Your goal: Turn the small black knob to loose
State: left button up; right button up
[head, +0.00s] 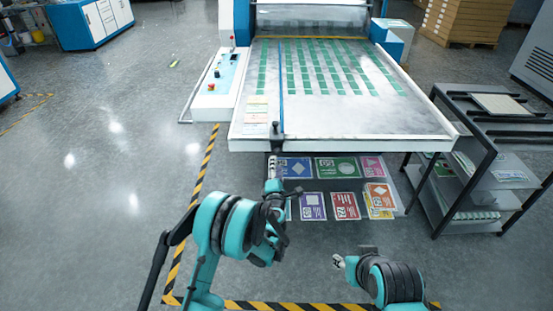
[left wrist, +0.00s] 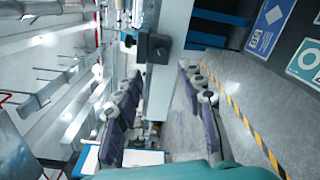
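The black clamp block (head: 276,129) sits at the front end of the blue guide bar (head: 281,85) on the laminator's table. In the left wrist view the block (left wrist: 155,48) is on the pale table edge, and a small black knob (left wrist: 130,40) sticks out at its left side. My left gripper (head: 274,160) is just in front of the table edge, below the block. In the wrist view its two fingers (left wrist: 160,72) are spread, with the table edge showing beyond the gap. They appear apart from the knob. My right gripper (head: 340,262) is low at the front; its fingers are unclear.
The laminator table (head: 340,125) carries rows of green labels. Coloured cards (head: 312,205) lie on a shelf below its front edge. A control panel (head: 218,85) is on the left. A dark rack (head: 480,150) stands at the right.

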pick_arm(q)
jog(key=s, duration=0.4)
jog(key=shift+r, duration=0.15)
jog(key=s+r+m+g+h, duration=0.1)
jog(key=s+r+m+h, duration=0.25)
jog(key=r+m, duration=0.45)
jog(key=s+r+m+g+h, duration=0.15)
jog(key=s+r+m, duration=0.35)
jog(key=r, duration=0.5)
jog(key=s+a+f+m+g+y, duration=0.1)
jog(key=s+a+f+m+g, duration=0.1)
jog(key=s+a, duration=0.4)
jog(key=s+a+f+m+g+y, duration=0.2)
jog(key=s+a+f+m+g, duration=0.1)
jog(key=s, duration=1)
jog(key=s+a+f+m+g+y, duration=0.2)
jog(key=s+a+f+m+g, duration=0.1)
jog(key=s+a, duration=0.5)
jog(key=shift+s+a+f+m, duration=0.45)
jog(key=shift+s+f, duration=0.35)
jog(key=shift+s, duration=0.4)
